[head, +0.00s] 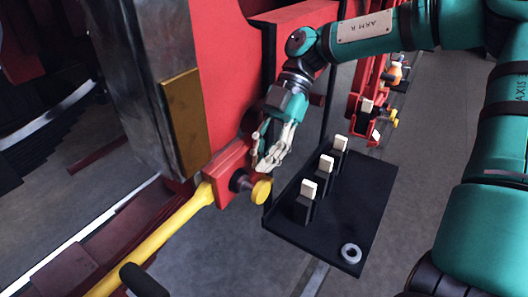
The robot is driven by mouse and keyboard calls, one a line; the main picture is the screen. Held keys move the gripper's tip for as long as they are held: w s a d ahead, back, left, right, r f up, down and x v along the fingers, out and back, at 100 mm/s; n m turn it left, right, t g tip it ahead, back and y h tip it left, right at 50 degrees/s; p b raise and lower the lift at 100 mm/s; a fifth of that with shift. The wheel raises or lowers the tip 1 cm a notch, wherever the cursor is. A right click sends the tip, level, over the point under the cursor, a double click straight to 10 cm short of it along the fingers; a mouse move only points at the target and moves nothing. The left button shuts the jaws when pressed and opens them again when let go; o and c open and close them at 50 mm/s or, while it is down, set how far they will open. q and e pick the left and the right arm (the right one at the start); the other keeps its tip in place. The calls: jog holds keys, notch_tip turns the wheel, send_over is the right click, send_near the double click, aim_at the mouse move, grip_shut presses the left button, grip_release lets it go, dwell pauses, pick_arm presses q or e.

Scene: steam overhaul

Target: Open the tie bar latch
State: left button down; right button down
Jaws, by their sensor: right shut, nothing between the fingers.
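A red block (231,168) sits at the upper end of a long yellow bar (160,239), which runs down to the lower left. A yellow knob (262,190) on a dark collar sticks out of the block's right side. I cannot tell for certain which of these parts is the tie bar latch. My right gripper (267,165) comes down from above and is shut and empty. Its pale fingertips are just above the yellow knob, close to the red block; I cannot tell whether they touch. The fingers hide part of the block's upper end. My left gripper is out of view.
A black tray (376,205) right of the knob holds several upright black holders with pale tops, and a grey ring (351,253). A large red panel and a brass-coloured plate (185,115) stand behind. A black rounded end (143,280) shows at the bottom left.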

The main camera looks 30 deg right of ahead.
jog(key=shift+d+f, duration=0.1)
jog(key=shift+f, duration=0.15)
